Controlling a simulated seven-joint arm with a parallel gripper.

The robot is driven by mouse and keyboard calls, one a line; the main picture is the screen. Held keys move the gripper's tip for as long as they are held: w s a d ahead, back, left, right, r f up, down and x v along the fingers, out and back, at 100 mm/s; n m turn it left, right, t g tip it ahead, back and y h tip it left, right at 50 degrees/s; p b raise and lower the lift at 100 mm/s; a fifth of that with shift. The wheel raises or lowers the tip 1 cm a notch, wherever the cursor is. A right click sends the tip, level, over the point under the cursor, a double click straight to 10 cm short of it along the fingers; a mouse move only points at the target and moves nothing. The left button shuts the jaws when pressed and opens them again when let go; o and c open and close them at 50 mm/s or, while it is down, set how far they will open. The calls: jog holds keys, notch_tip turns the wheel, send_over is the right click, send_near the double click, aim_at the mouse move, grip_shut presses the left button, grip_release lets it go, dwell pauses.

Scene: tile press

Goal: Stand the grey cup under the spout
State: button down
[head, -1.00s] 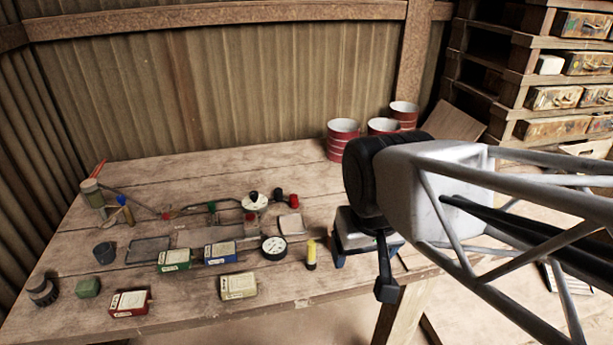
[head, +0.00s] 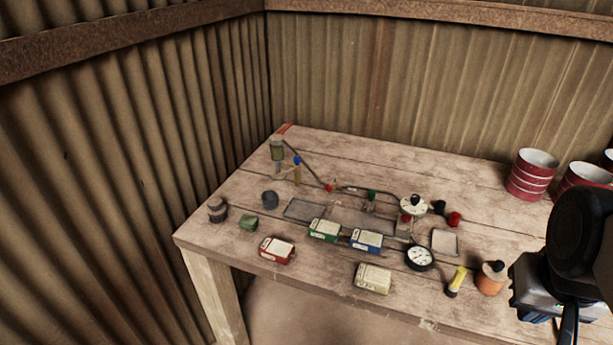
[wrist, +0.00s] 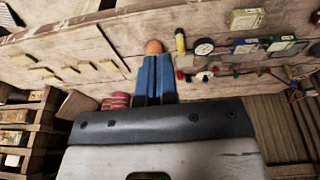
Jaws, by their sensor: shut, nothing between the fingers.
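The small dark grey cup (head: 269,199) stands on the left part of the table in the head view, behind a green block. I cannot make it out in the wrist view. Behind it is a small stand with an olive bottle (head: 277,150) and a blue-topped piece (head: 297,163). The spout is too small to tell there. My gripper (wrist: 153,56) has blue fingers, together and empty, in the wrist view. Its tips overlap an orange jar in that picture; I cannot tell whether they touch. In the head view my wrist is at the right edge, far from the cup.
The orange jar (head: 489,281), a yellow torch (head: 457,281) and a gauge (head: 420,257) stand at the right front. Red, green, blue and cream boxes (head: 373,278) lie nearer the cup. A grey lidded pot (head: 217,209) is left of it. Red tins (head: 532,174) stand behind.

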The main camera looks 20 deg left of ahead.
jog(key=w+a+f+n+t+h, duration=0.3)
jog(key=w+a+n, duration=1.6)
jog(key=w+a, duration=0.45)
jog(key=n+t+y, duration=0.3)
jog(key=n, duration=1.4)
send_near(264, 202)
jog(key=v, duration=0.3)
jog(key=shift+s, duration=0.35)
jog(key=shift+w+f, duration=0.1)
jog(key=shift+x, duration=4.85)
jog(key=shift+w, duration=0.25)
